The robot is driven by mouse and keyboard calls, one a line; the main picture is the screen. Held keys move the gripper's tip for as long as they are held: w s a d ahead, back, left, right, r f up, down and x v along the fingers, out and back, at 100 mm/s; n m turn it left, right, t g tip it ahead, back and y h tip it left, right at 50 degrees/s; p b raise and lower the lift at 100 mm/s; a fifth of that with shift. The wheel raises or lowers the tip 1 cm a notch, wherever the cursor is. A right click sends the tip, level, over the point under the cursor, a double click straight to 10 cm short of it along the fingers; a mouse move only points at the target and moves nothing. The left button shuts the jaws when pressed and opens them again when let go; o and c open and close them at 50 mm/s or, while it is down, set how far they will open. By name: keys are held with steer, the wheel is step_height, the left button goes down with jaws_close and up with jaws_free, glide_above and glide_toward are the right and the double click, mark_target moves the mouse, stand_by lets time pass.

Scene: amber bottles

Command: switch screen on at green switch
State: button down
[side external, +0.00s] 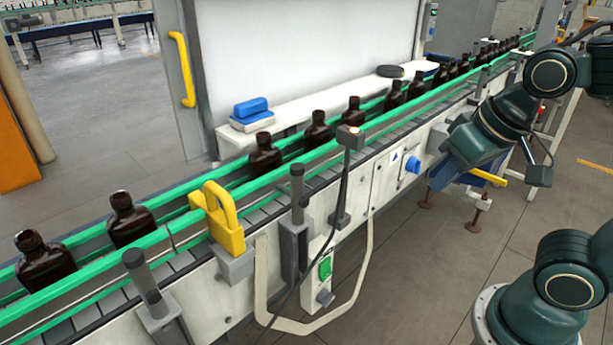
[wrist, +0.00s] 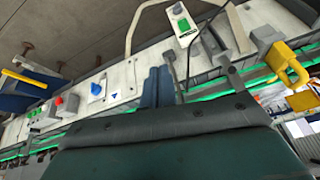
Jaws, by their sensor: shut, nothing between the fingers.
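The green switch (side external: 325,268) is on a white box hanging from the front of the conveyor, low in the middle of the side external view. A grey round knob sits below it. The switch also shows at the top of the wrist view (wrist: 184,25). My gripper (wrist: 157,72) shows in the wrist view as two blue fingers, shut together and empty. It is apart from the switch, which lies above and to the right of the fingertips there. In the side external view my arm's end is by the conveyor front, right of the switch. I cannot make out a screen.
Brown bottles (side external: 130,220) stand along the conveyor between green rails. A bent white guard bar (side external: 364,270) and a dark cable run beside the switch box. A yellow bracket (side external: 222,222), a sensor post and a blue knob (side external: 413,164) line the conveyor front. The floor before it is clear.

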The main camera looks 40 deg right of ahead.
mark_target(326, 269)
steer(key=w+a+f+m+h, duration=0.2)
steer(key=a+f+m, duration=0.4)
steer(key=f, duration=0.4)
steer(key=w+a+f+m+h, duration=0.2)
steer(key=w+a+f+m, duration=0.1)
steer(key=a+f+m, duration=0.3)
steer(key=shift+w+f+m, duration=0.2)
steer(key=shift+f+m, duration=0.9)
steer(key=shift+f, duration=0.9)
steer(key=shift+w+d+f, duration=0.1)
steer(key=shift+d+f, duration=0.05)
steer(key=w+d+f, duration=0.3)
steer(key=w+f, duration=0.5)
steer(key=shift+w+d+f, duration=0.15)
steer(key=shift+d+f, duration=0.05)
